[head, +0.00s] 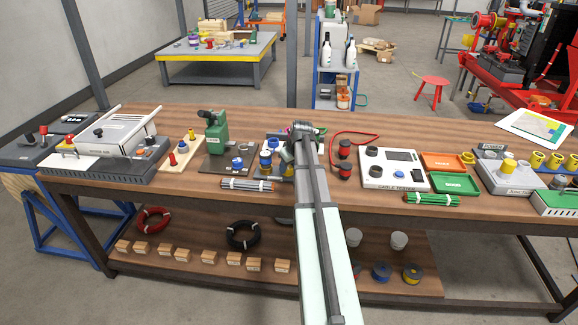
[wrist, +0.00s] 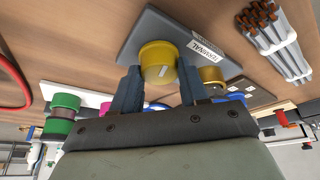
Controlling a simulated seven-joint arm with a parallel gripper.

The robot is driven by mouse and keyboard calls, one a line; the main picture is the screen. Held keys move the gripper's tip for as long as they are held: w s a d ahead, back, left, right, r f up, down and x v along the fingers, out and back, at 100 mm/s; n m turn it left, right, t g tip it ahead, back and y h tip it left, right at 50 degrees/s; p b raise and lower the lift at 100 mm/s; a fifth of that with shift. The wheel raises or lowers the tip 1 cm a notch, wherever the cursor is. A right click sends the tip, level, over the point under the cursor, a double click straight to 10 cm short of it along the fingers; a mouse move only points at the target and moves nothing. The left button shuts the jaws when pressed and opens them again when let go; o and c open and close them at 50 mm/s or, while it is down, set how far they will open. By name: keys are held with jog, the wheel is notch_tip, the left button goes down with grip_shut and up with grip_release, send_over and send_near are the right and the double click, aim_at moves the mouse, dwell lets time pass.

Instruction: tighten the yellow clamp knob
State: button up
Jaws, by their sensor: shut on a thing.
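The yellow clamp knob (wrist: 158,62) sits on a grey plate (wrist: 160,22) with a white label reading "TERMINAL" in the wrist view. A pale mark shows on the knob's face. My gripper (wrist: 158,78) has one finger on each side of the knob and is shut on it. In the head view, my gripper (head: 303,132) is over the middle of the bench, with my arm reaching in from the front. There the held knob cannot be made out for sure.
A green-capped part (wrist: 65,101) stands to the left. A bundle of grey rods (wrist: 278,40) lies at upper right. On the bench (head: 215,187), a cable tester (head: 393,168) stands right of my arm, a green device (head: 217,135) left.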

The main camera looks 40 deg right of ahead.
jog(key=m+h, duration=0.1)
jog(key=m, duration=0.2)
jog(key=m+g+h, duration=0.1)
jog(key=m, duration=0.2)
jog(key=shift+w+a, duration=0.1)
jog(key=shift+a, duration=0.1)
jog(key=m+g+h, duration=0.1)
jog(key=m, duration=0.5)
jog(key=shift+w+g+h, duration=0.1)
jog(key=shift+g+h, duration=0.3)
jog(key=shift+m, duration=0.3)
jog(key=o, duration=1.1)
jog(key=shift+c, duration=0.2)
jog(key=shift+a, duration=0.1)
jog(key=v, duration=1.3)
jog(key=shift+r, duration=0.35)
jog(key=shift+a, duration=0.1)
